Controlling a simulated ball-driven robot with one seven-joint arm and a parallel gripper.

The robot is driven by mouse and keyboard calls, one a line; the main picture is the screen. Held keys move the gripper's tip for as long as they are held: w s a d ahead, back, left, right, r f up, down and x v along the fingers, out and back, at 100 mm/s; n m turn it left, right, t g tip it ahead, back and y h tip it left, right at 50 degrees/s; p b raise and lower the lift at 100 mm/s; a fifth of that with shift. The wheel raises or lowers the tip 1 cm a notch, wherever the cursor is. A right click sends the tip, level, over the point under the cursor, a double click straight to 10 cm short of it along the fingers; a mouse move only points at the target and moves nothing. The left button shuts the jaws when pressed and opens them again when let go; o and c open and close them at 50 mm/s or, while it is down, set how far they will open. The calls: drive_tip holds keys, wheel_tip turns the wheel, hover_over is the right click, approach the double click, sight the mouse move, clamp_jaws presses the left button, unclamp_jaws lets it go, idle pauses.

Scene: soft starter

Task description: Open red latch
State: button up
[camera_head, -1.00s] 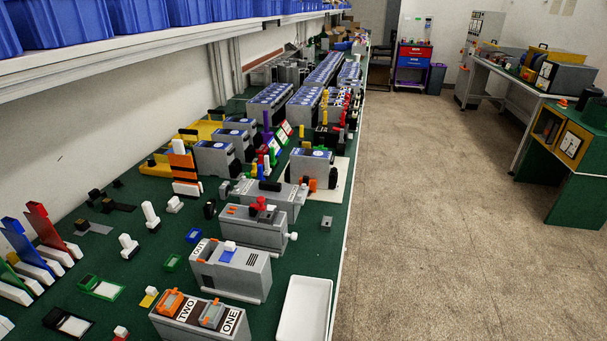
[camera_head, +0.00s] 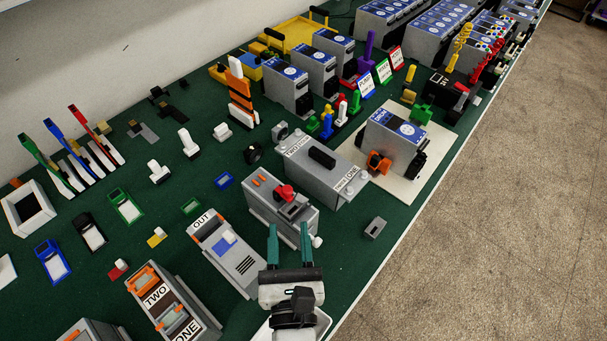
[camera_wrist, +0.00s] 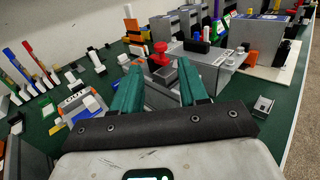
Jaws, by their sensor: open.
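A red latch knob (camera_head: 285,192) sits on top of a grey box (camera_head: 262,205) that has orange marks and a white knob at its right end. In the wrist view the red latch (camera_wrist: 160,54) shows just beyond and between the fingertips. My gripper (camera_head: 289,232) has two teal fingers and is open, with nothing between them. In the head view its fingertips are in front of the box, below and slightly right of the latch, with a gap in the picture. The fingers (camera_wrist: 159,72) hide part of the grey box in the wrist view.
A grey box marked OUT (camera_head: 224,252) stands to the left. A box marked TWO and ONE (camera_head: 172,302) is at lower left. A long grey box with a black handle (camera_head: 322,167) stands behind. A small grey block (camera_head: 375,227) is at right. The table's right edge is close.

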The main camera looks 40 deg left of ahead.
sight(287, 195)
drive_tip(key=x, duration=1)
drive_tip(key=shift+d, duration=0.1)
clamp_jaws()
